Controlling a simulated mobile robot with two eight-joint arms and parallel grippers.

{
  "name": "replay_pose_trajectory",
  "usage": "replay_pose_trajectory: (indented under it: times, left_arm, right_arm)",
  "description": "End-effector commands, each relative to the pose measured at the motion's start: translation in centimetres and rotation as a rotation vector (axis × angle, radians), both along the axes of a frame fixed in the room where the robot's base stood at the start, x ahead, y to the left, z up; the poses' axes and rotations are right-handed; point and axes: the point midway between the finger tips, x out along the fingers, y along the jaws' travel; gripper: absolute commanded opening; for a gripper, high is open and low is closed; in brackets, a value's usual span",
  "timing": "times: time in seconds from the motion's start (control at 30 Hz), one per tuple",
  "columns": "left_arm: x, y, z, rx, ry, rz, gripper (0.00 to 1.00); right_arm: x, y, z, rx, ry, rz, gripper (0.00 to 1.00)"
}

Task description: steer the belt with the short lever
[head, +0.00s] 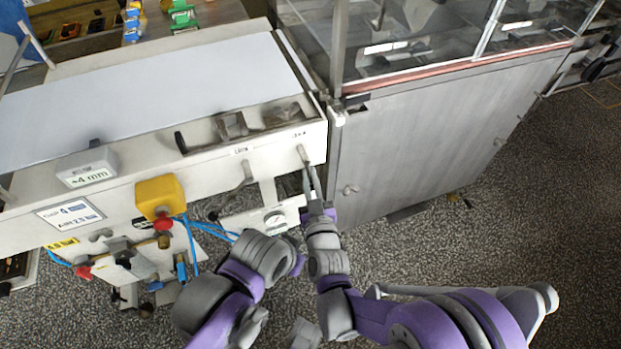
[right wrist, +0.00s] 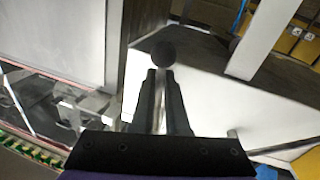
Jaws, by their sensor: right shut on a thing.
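The white belt (head: 170,95) runs along the top of the pale machine at the upper left. A short lever (head: 303,153) sticks out of the machine's front panel near its right end, and its dark round knob (right wrist: 163,53) shows in the right wrist view. My right gripper (head: 307,176) is shut on the short lever; in the right wrist view its two fingers (right wrist: 162,76) lie close together at the knob. The fingers hide part of the lever. Links of my left arm show at the bottom, but its gripper does not show.
Another lever (head: 243,177) hangs on the panel to the left. A yellow box with a red button (head: 160,197) and blue hoses are further left. A grey cabinet (head: 440,135) stands close on the right. Speckled floor (head: 500,260) is open at the lower right.

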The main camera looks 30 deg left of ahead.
Motion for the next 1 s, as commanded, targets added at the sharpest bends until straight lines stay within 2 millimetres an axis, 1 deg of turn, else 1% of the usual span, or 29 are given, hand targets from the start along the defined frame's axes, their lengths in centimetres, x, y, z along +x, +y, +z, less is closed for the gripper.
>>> replay_pose_trajectory:
  times: [0.3,0.33,0.47,0.5,0.83,0.93,1.0]
  left_arm:
    - [0.0,0.0,-0.1,0.000,0.000,0.000,0.00]
    - [0.0,0.0,-0.1,0.000,0.000,0.000,0.00]
    - [0.0,0.0,-0.1,0.000,0.000,0.000,0.00]
    - [0.0,0.0,-0.1,0.000,0.000,0.000,0.00]
    - [0.0,0.0,-0.1,0.000,0.000,0.000,0.00]
    - [0.0,0.0,-0.1,0.000,0.000,0.000,0.00]
    - [0.0,0.0,-0.2,0.000,0.000,0.000,0.00]
  right_arm:
    - [0.0,-0.1,0.0,-0.020,-0.023,-0.001,0.00]
    - [0.0,-0.1,0.0,-0.020,-0.023,-0.001,0.16]
    - [0.0,0.0,0.0,-0.020,-0.022,0.000,0.39]
    - [0.0,0.0,0.0,-0.020,-0.022,0.000,0.42]
    - [-0.3,-0.2,0.0,-0.020,-0.022,0.000,0.42]
    - [-1.2,-1.0,0.0,-0.020,-0.022,0.000,0.42]
    - [-2.2,-1.7,0.0,-0.019,-0.021,0.000,0.42]
